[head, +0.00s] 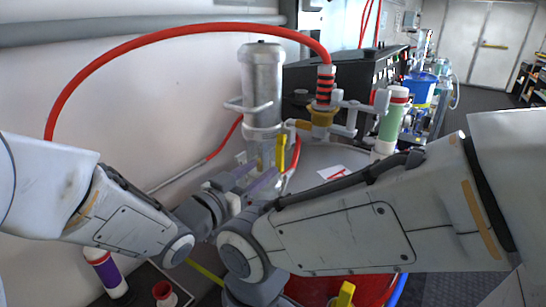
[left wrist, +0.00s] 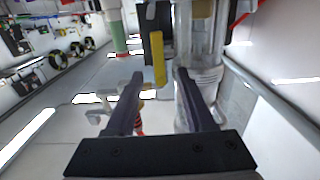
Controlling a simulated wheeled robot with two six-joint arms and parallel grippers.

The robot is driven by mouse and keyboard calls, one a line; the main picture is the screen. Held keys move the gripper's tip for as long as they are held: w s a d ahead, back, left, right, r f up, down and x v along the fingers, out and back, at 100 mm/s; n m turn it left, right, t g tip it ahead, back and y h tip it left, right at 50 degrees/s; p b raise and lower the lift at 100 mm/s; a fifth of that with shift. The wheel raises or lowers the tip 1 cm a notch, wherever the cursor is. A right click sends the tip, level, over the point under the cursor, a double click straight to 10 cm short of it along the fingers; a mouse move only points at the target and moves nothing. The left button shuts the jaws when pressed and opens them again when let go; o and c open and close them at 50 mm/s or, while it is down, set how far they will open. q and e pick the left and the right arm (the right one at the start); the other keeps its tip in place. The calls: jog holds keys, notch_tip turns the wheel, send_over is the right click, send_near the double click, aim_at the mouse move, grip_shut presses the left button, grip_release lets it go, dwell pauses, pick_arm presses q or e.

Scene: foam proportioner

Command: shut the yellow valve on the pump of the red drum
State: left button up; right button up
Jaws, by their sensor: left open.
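The yellow valve (head: 281,152) is a slim upright lever beside the clear and metal pump column (head: 262,90) on the drum's grey top. In the left wrist view the yellow lever (left wrist: 158,60) shows between and just beyond the fingertips. My left gripper (head: 258,181) is open and empty, close to the lever and slightly below it. In the left wrist view its two dark fingers (left wrist: 157,75) stand apart; contact with the lever cannot be told. The red drum (head: 372,288) is mostly hidden behind my right arm. My right gripper is outside the picture.
A red hose (head: 150,40) arches from the left to a fitting on the drum top. A green and white cylinder (head: 392,120) stands to the right. A white wall lies close behind the pump. Another yellow handle (head: 344,295) shows low in front.

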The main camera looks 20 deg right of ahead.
aim_at(277, 156)
pick_arm(q)
jog(key=p+x, duration=0.1)
jog(key=x, duration=0.5)
jog(key=shift+d, duration=0.1)
grip_shut()
dwell(1.1)
